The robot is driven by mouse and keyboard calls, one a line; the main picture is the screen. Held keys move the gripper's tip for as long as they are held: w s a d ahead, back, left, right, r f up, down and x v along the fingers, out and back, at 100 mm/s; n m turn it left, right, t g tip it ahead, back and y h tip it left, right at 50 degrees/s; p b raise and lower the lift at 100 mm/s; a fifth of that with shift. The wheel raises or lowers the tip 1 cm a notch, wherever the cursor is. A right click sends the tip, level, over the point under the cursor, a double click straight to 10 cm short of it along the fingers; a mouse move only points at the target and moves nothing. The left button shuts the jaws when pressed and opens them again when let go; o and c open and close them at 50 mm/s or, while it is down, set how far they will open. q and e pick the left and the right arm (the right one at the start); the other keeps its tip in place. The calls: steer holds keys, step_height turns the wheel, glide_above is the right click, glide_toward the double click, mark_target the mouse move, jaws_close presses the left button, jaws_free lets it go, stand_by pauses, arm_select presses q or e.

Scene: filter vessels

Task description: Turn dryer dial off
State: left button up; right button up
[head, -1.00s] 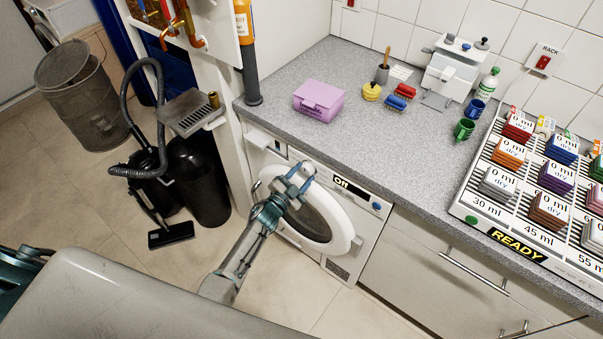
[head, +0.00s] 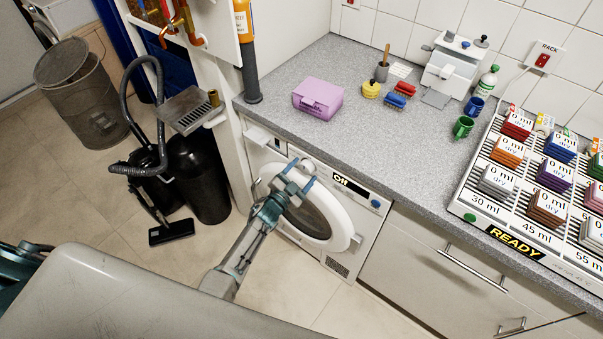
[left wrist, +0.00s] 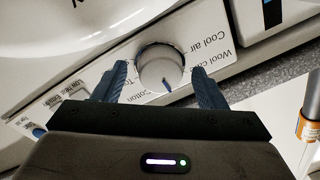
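The dryer (head: 365,228) is a white front-loading machine under the counter, with a round door (head: 338,216) and a small dark display (head: 350,187) whose text is too small to read surely. Its silver dial (head: 308,166) is on the upper panel and also shows in the left wrist view (left wrist: 160,66), ringed by labels such as "Cool air" and "Cotton". A dark blue mark is on the dial's near edge. My left gripper (head: 296,183) is open at the dial. In the left wrist view its blue fingers (left wrist: 160,85) lie on either side of the dial, with gaps showing. My right gripper is not in view.
The grey counter (head: 400,150) above holds a lilac box (head: 318,97), brushes and mugs. A rack with labelled blocks (head: 535,185) is at the right. A vacuum cleaner (head: 160,180) and black bin (head: 200,178) stand on the left floor.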

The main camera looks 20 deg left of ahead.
arm_select(q)
steer(key=shift+s, duration=0.1)
steer(key=b+v, duration=0.1)
steer(key=v, duration=0.9)
steer(key=shift+s+b, duration=0.3)
steer(key=shift+b, duration=0.05)
steer(key=shift+a+f, duration=0.1)
steer(key=shift+a, duration=0.05)
steer(key=s+a+f+n+g+y, duration=0.25)
steer(key=s+f, duration=0.35)
steer(key=f, duration=0.3)
steer(key=s+a+f+n+g+y+b, duration=0.1)
steer(key=s+a+f+n+g, duration=0.15)
steer(key=s+f, duration=0.55)
steer(key=s+a+f+n+g+y, duration=0.1)
steer(key=s+a+f+g+y, duration=0.2)
steer(key=f, duration=0.8)
steer(key=s+f+n+g, duration=0.2)
steer(key=s+f+g, duration=0.2)
steer(key=s, duration=1.1)
steer(key=s+f+n+g, duration=0.1)
steer(key=s+f+g, duration=0.3)
steer(key=s+f, duration=0.5)
steer(key=s+b, duration=0.1)
steer(key=s, duration=0.5)
steer(key=shift+s+a+n, duration=0.25)
steer(key=shift+s+n, duration=0.05)
steer(key=shift+n, duration=0.1)
steer(key=shift+f, duration=0.1)
